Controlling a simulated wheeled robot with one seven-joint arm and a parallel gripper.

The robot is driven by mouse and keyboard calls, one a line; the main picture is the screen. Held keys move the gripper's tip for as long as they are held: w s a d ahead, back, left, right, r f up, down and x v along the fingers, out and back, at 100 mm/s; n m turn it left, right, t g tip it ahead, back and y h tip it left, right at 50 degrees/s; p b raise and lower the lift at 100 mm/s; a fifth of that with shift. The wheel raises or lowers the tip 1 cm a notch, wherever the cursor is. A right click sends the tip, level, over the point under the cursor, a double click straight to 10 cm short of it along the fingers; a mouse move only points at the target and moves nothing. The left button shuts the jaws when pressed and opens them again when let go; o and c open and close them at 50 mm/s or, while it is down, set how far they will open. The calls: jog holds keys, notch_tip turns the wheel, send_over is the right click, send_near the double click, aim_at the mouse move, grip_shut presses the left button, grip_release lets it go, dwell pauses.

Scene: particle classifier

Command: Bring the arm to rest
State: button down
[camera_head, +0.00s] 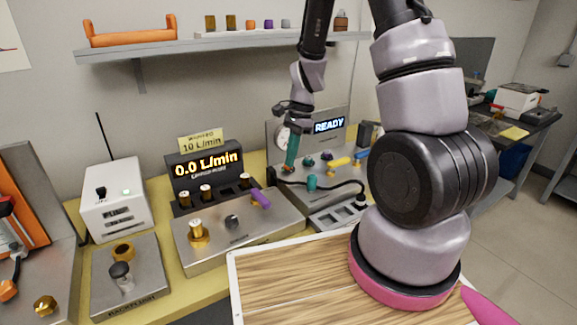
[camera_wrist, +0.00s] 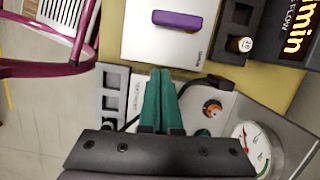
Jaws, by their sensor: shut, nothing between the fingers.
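My gripper (camera_head: 290,160) is in the head view at the middle, above the grey machine panel (camera_head: 292,199) with the READY display (camera_head: 328,126). Its teal fingers point down. In the wrist view the two teal fingers of my gripper (camera_wrist: 161,100) lie side by side, closed, with nothing between them. The fingertips appear close to the panel with the dial gauge (camera_wrist: 257,146); whether they touch it I cannot tell. My arm fills the right of the head view and hides part of the bench behind it.
A flow unit reads 0.0 L/min (camera_head: 205,163), with a purple lever (camera_head: 261,198) on its base. A white box (camera_head: 114,196) stands at the left. A shelf (camera_head: 215,48) runs above the bench. A black cable (camera_head: 335,186) crosses the panel. A wooden board (camera_head: 290,280) lies in front.

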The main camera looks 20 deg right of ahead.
jog(key=s+d+r+n+t, duration=0.1)
jog(key=s+r+n+t, duration=0.1)
jog(key=r, duration=0.7)
jog(key=s+r+n+t, duration=0.1)
jog(key=r+n+t, duration=0.15)
jog(key=r, duration=0.65)
jog(key=s+d+r+n+t, duration=0.3)
jog(key=s+r+n, duration=0.2)
jog(key=s+r, duration=0.7)
jog(key=shift+s+d+r+t+h, duration=0.15)
jog(key=shift+s+r+t+h, duration=0.2)
jog(key=shift+r, duration=0.6)
jog(key=shift+w, duration=0.1)
dwell(1.0)
